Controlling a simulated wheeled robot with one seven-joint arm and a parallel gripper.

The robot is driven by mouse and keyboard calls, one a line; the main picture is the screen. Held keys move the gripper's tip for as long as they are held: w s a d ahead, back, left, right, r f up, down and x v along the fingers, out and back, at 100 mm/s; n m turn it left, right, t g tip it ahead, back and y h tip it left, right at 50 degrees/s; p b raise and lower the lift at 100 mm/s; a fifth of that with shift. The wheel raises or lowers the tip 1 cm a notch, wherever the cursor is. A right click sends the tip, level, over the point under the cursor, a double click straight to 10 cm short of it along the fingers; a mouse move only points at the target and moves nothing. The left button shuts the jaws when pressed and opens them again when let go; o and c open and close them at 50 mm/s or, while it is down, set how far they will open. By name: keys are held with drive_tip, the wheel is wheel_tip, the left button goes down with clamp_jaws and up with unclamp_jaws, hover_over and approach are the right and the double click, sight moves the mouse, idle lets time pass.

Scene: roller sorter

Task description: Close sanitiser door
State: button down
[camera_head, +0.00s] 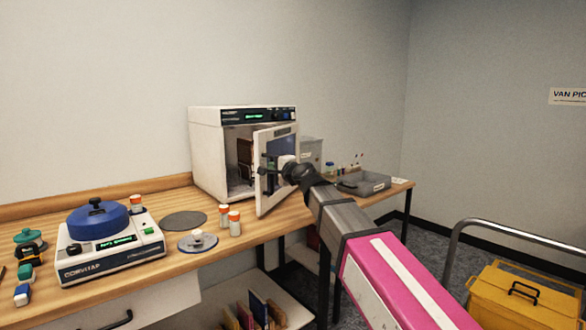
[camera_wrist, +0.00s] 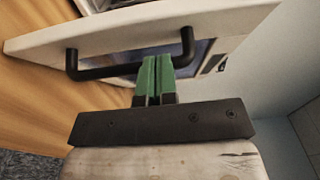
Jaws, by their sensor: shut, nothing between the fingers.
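The sanitiser (camera_head: 212,150) is a white box on the wooden bench with its cavity open to view. Its door (camera_head: 268,205) stands partly open, swung out to the right, with a dark window. In the wrist view the door (camera_wrist: 45,42) crosses the top, with a black bar handle (camera_wrist: 110,71) on it. My gripper (camera_wrist: 155,62) has green fingers, shut and empty, with the tips close to the door beside the right end of the handle. I cannot tell whether they touch the door. In the head view my wrist hides part of the door's right side.
A blue-lidded machine (camera_head: 100,222), orange-capped bottles (camera_head: 235,225) and round discs (camera_head: 184,221) stand on the bench at left. A grey tray (camera_head: 363,184) sits behind my arm at right. A yellow bin (camera_head: 520,305) is at lower right.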

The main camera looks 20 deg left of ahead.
drive_tip(key=w+a, duration=0.1)
drive_tip(key=a, duration=0.8)
drive_tip(key=w+a, duration=0.2)
drive_tip(key=a, duration=0.8)
drive_tip(key=shift+w+a+r, duration=0.15)
drive_tip(key=shift+w, duration=0.1)
drive_tip(key=shift+w+a+r, duration=0.1)
drive_tip(key=shift+w+a, duration=0.05)
drive_tip(key=shift+a, duration=0.05)
drive_tip(key=s+d, duration=0.2)
drive_tip(key=s, duration=0.5)
drive_tip(key=s+d, duration=0.2)
drive_tip(key=s, duration=0.4)
drive_tip(key=shift+s+d+f, duration=0.2)
drive_tip(key=shift+s+d, duration=0.15)
